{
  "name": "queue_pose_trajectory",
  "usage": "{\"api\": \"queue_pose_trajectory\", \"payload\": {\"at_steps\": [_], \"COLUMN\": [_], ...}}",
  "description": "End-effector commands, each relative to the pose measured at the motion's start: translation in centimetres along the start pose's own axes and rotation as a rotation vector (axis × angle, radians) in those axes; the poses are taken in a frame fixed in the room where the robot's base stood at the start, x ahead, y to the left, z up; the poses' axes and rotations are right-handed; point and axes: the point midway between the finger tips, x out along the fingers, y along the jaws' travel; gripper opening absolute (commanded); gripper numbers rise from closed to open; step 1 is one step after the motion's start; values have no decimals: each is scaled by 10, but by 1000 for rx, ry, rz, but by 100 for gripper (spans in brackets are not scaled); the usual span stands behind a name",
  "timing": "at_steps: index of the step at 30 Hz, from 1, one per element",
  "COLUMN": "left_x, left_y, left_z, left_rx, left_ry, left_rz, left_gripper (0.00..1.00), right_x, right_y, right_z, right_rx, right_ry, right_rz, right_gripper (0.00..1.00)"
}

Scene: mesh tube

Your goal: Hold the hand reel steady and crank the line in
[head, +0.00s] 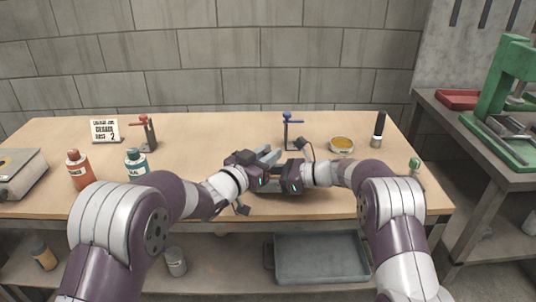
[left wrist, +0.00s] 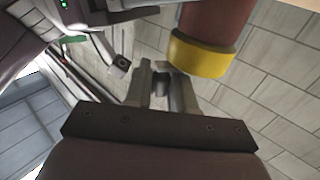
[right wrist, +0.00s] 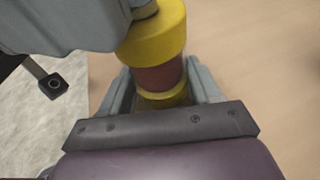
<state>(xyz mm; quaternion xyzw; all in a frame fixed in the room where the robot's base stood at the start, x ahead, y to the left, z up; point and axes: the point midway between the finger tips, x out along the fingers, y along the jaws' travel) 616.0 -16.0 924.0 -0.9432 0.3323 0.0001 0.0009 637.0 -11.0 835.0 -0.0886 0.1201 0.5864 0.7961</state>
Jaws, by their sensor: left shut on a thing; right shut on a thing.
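A red-brown cylinder with yellow ends, apparently part of the hand reel, shows in the right wrist view (right wrist: 158,78) between the fingers of my right gripper (right wrist: 163,90), which is shut on it. It also shows in the left wrist view, where its yellow end (left wrist: 198,56) is just beyond my left gripper (left wrist: 163,80). The left fingers are shut on a small dark grey piece. In the head view, my left gripper (head: 268,180) and right gripper (head: 282,180) meet above the bench and hide most of the reel. Any line is hidden.
The wooden bench (head: 230,135) carries a red clamp (head: 148,132), a blue clamp (head: 289,130), an orange bottle (head: 79,170), a teal bottle (head: 137,162), a sign (head: 105,129), a yellow tin (head: 342,145) and a dark cylinder (head: 379,130). A grey tray (head: 320,270) lies below.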

Motion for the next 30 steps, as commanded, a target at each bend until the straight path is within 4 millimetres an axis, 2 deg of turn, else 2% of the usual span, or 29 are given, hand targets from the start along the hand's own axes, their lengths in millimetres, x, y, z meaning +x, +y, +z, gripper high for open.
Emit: {"api": "queue_pose_trajectory", "payload": {"at_steps": [29, 30], "left_x": [1, 1], "left_y": [2, 2], "left_z": [-4, -4], "left_rx": [4, 4], "left_ry": [9, 9], "left_rz": [4, 4], "left_gripper": [0, 27], "right_x": [2, 2], "right_y": [2, 2], "right_z": [-1, -1], "right_rx": [2, 2], "right_ry": [2, 2], "right_rz": [5, 4], "right_gripper": [45, 45]}}
